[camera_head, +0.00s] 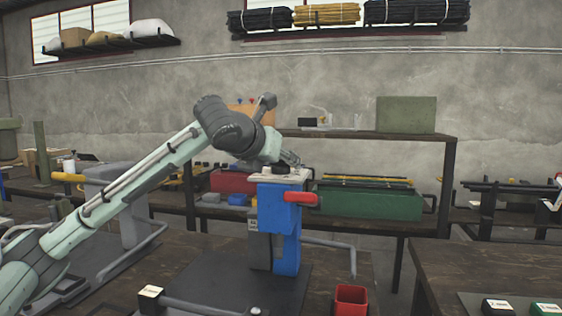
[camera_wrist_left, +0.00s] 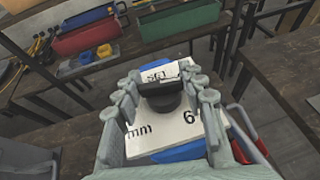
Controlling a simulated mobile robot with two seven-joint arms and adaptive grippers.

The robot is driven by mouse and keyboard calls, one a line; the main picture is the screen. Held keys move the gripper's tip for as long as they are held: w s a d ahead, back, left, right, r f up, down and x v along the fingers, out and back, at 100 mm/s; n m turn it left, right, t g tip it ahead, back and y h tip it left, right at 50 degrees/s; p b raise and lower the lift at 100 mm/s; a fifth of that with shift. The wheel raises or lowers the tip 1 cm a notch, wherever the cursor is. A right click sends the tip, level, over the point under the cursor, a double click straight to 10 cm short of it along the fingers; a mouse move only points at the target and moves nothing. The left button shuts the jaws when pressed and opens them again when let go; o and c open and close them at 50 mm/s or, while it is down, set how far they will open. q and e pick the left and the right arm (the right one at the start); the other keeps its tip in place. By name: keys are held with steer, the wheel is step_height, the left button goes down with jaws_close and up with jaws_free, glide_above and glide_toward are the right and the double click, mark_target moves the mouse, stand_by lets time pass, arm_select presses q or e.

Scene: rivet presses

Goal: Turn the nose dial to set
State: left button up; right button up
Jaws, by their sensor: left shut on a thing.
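The blue rivet press (camera_head: 287,238) stands on a dark base plate on the bench. Its light top plate (camera_head: 262,178) carries a black nose dial (camera_head: 275,169). In the left wrist view the dial (camera_wrist_left: 160,97) sits between the two fingers of my left gripper (camera_wrist_left: 162,92), shut on it from above. The plate (camera_wrist_left: 178,138) there shows "mm", a "6" and a partly covered label that seems to read "SET". In the head view my left gripper (camera_head: 288,160) is at the dial, partly hidden by its wrist. My right gripper is not in view.
A red handle (camera_head: 302,198) sticks out from the press to the right. A red bin (camera_head: 350,299) stands at the bench's front. Green (camera_head: 368,202) and red (camera_head: 232,182) boxes lie on the bench behind. A gap separates the bench from the right table (camera_head: 490,265).

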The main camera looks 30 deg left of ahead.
arm_select(q)
steer(key=shift+d+n+g+y, duration=0.15)
steer(key=shift+n+g+y, duration=0.25)
steer(key=shift+n+y, duration=1.4)
steer(key=n+g+y, duration=0.1)
steer(key=n+y, duration=0.1)
steer(key=n+g+y, duration=0.3)
steer(key=n+y, duration=0.1)
steer(key=shift+r, duration=0.35)
steer(key=n+g+y, duration=0.2)
steer(key=n+g, duration=0.2)
steer(key=g, duration=0.1)
steer(key=shift+f, duration=0.15)
steer(key=n+g, duration=0.4)
steer(key=shift+f+n+g+y, duration=0.15)
steer(key=shift+n+g+y, duration=0.15)
steer(key=shift+g+y, duration=0.1)
steer(key=shift+f+g, duration=0.1)
steer(key=shift+g, duration=0.2)
steer(key=o, duration=1.2)
